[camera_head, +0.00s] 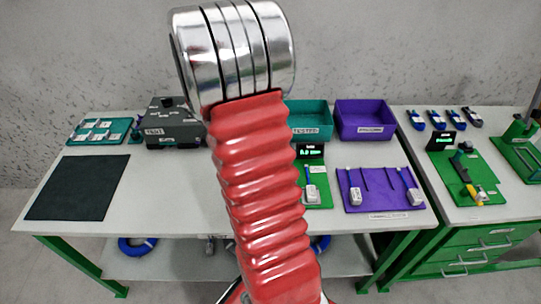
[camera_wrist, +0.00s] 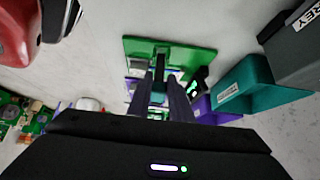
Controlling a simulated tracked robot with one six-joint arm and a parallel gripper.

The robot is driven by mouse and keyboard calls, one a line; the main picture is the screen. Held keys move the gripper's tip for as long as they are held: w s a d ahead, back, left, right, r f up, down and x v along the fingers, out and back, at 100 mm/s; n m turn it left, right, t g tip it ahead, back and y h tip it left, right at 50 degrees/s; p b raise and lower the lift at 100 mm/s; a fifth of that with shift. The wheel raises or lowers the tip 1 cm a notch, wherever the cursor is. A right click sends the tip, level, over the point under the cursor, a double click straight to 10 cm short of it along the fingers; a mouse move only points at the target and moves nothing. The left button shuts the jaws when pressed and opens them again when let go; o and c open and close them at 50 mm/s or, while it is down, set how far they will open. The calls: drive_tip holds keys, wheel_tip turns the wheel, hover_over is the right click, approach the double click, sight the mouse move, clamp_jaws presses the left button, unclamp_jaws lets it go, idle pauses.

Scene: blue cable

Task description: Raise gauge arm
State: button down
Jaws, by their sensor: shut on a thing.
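The gauge is a green plate (camera_head: 318,190) with a small black display (camera_head: 310,151) at its back, right of my red arm in the head view. A white block (camera_head: 312,194) sits on it. In the wrist view the green plate (camera_wrist: 200,58) lies beyond my fingers, with the lit display (camera_wrist: 198,90) to the right. My gripper (camera_wrist: 160,80) is shut on a narrow dark part, the gauge arm (camera_wrist: 159,66), over the plate. The fingers cover much of it, so its height is unclear. In the head view my red arm hides my gripper.
A purple board (camera_head: 380,188) with white connectors lies just right of the gauge. A teal bin (camera_head: 312,118) and a purple bin (camera_head: 365,119) stand behind. A dark test box (camera_head: 174,125) stands left. The table around the dark mat (camera_head: 78,187) has free room.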

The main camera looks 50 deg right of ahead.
drive_tip(key=shift+w+a+f, duration=0.1)
drive_tip(key=shift+w+a, duration=0.05)
drive_tip(key=shift+w, duration=0.05)
drive_tip(key=c, duration=1.9)
unclamp_jaws()
drive_tip(key=o, duration=0.3)
drive_tip(key=v, duration=1.3)
drive_tip(key=shift+w+a+r, duration=0.1)
drive_tip(key=shift+w+r, duration=0.1)
drive_tip(key=shift+r, duration=0.15)
drive_tip(key=shift+n, duration=0.3)
